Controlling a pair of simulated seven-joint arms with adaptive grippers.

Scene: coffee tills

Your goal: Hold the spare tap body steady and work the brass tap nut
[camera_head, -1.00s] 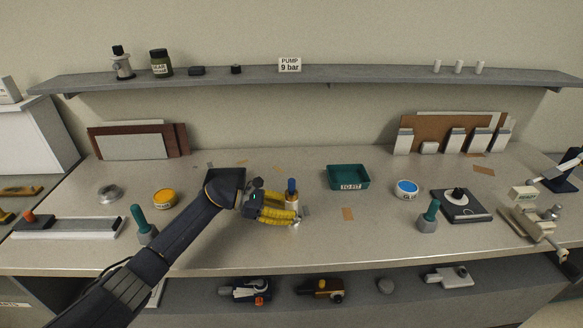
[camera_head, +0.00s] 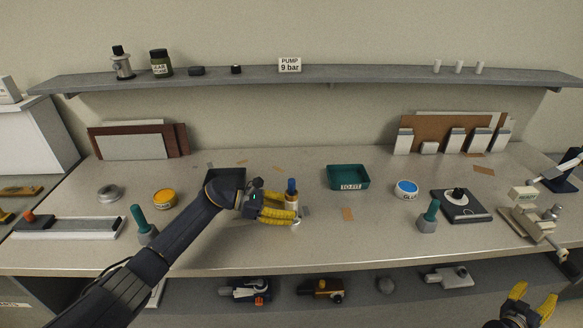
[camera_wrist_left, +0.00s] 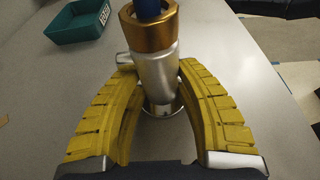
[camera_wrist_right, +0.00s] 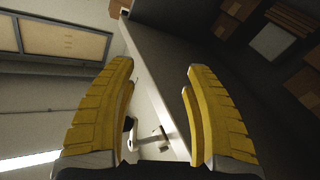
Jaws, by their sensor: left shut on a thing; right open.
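The spare tap body (camera_wrist_left: 153,75) is a silver upright cylinder on a round base, with a small side stub. The brass tap nut (camera_wrist_left: 148,30) sits around its top, and a blue piece (camera_wrist_left: 147,8) rises out of the nut. In the head view the blue top (camera_head: 291,186) shows above my left gripper (camera_head: 294,214). My left gripper's yellow fingers (camera_wrist_left: 154,100) are shut around the silver body, below the nut. My right gripper (camera_head: 533,297) is open and empty at the lower right of the head view, in front of the bench. Its spread fingers (camera_wrist_right: 160,90) show in the right wrist view.
A green tray (camera_head: 348,178) marked TO FIT stands right of the tap. A blue-lidded tub (camera_head: 406,188), a teal-handled tool (camera_head: 429,216) and a black pad (camera_head: 461,206) stand further right. A dark tray (camera_head: 226,176) lies behind my left arm.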

